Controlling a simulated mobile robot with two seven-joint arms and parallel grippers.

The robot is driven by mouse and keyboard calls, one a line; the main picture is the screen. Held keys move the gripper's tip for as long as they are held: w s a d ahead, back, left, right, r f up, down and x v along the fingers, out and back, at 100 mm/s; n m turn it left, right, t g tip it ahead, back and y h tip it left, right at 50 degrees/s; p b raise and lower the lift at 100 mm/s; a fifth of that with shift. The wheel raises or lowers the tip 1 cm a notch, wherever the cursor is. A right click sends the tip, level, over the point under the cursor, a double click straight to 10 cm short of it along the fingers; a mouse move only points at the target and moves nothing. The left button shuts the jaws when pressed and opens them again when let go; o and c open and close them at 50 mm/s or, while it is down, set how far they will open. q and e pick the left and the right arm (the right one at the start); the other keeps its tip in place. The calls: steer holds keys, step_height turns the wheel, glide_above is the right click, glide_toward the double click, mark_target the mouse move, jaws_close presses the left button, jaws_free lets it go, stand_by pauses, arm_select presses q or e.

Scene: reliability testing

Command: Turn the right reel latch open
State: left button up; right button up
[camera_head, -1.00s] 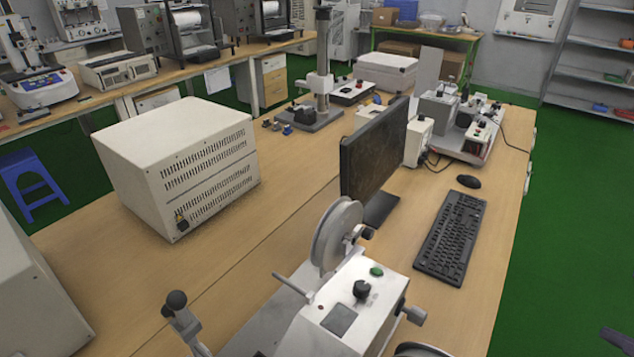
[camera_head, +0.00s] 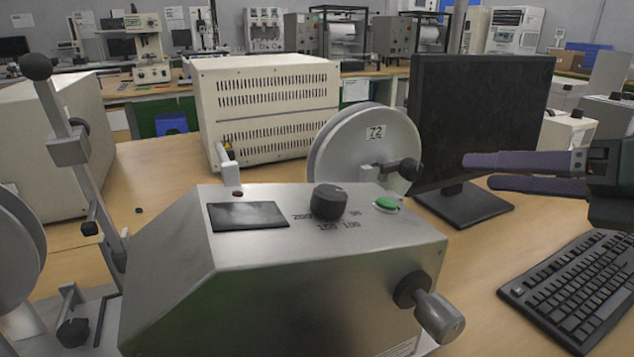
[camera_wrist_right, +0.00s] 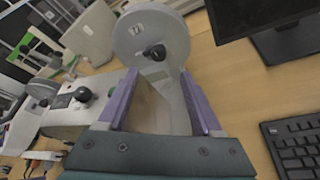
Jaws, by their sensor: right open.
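The right reel (camera_head: 340,150) is a grey disc marked 72, standing behind the silver machine (camera_head: 270,265). Its latch (camera_head: 405,170) is a dark knob with a short lever at the disc's centre. My right gripper (camera_head: 480,171) comes in from the right in front of the monitor, with its two purple fingers apart and empty. It is to the right of the latch and not touching it. In the right wrist view the reel (camera_wrist_right: 150,30) and latch (camera_wrist_right: 155,52) show just beyond the fingertips, between the open fingers (camera_wrist_right: 158,78). My left gripper is not in view.
The monitor (camera_head: 480,100) stands behind my right gripper. A keyboard (camera_head: 575,290) lies below it. The machine carries a black dial (camera_head: 329,201), a green button (camera_head: 386,204) and a side crank (camera_head: 440,318). A post with a ball top (camera_head: 75,150) stands at left.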

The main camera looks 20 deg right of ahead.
mark_target(418, 170)
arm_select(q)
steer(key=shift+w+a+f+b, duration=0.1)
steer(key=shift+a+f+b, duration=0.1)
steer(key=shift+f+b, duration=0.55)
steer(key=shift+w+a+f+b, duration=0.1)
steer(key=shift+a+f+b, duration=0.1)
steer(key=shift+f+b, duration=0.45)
arm_select(e)
steer(key=shift+x, duration=2.6)
steer(key=shift+w+a+r, duration=0.1)
steer(key=shift+w, duration=0.2)
steer(key=shift+p+x, duration=0.55)
steer(key=shift+x, duration=0.75)
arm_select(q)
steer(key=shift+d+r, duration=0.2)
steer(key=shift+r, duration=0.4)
arm_select(e)
steer(key=shift+x, duration=0.85)
steer(key=shift+s+a, duration=0.1)
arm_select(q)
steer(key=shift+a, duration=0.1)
arm_select(e)
jaws_close()
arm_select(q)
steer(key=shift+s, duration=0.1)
